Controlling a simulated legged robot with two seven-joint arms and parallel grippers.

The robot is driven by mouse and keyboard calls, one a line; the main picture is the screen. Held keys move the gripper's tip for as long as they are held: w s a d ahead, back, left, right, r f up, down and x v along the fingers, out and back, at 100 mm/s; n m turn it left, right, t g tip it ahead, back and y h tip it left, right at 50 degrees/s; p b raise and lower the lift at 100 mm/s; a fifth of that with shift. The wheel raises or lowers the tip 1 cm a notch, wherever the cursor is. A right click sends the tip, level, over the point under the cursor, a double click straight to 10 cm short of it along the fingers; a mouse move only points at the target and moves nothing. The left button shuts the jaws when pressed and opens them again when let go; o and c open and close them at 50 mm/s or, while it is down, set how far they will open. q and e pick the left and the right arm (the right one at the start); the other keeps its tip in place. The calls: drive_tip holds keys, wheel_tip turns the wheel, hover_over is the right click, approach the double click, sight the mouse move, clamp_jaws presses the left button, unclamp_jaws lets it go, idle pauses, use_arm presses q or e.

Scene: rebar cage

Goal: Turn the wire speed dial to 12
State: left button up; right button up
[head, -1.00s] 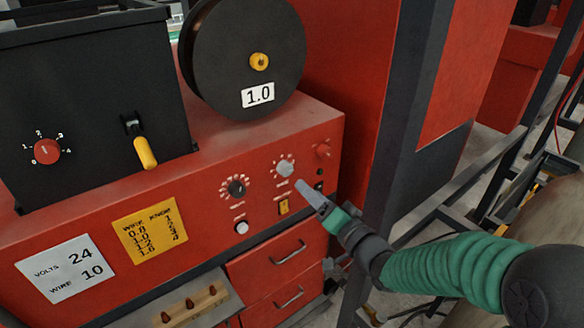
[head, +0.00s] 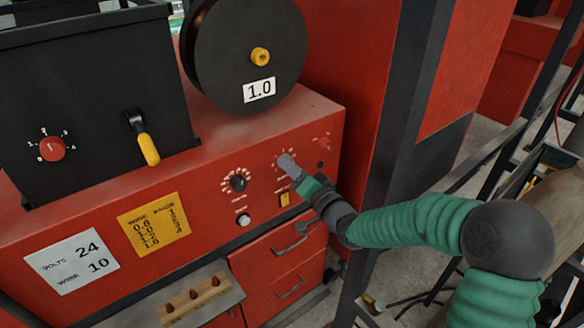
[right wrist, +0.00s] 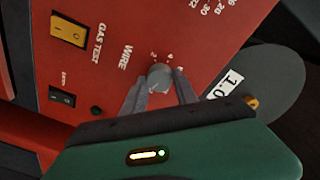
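The wire speed dial is a small grey knob (right wrist: 159,76) beside the word WIRE on the red panel, seen in the right wrist view. My right gripper (right wrist: 161,84) is at the panel with its two fingers apart, one on either side of the knob. I cannot tell whether either finger touches it. In the head view the right gripper (head: 288,163) covers the knob and much of its scale. The knob's pointer setting is not readable. My left gripper is not in view.
A black dial (head: 238,183) sits left on the panel, with a white button (head: 243,220) below. A yellow switch (head: 284,199) is under the gripper. A white card (head: 72,262) reads VOLTS 24, WIRE 10. A yellow chart (head: 153,224) and a wire spool (head: 245,55) are near.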

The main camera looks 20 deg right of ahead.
drive_tip(key=shift+f, duration=0.1)
clamp_jaws()
drive_tip(key=n+b, duration=0.3)
drive_tip(key=shift+f+b, duration=0.1)
drive_tip(key=shift+b, duration=0.2)
drive_tip(key=shift+o, duration=2.1)
unclamp_jaws()
drive_tip(key=o, duration=0.4)
drive_tip(key=shift+w+d, duration=0.1)
drive_tip(key=shift+c, duration=0.2)
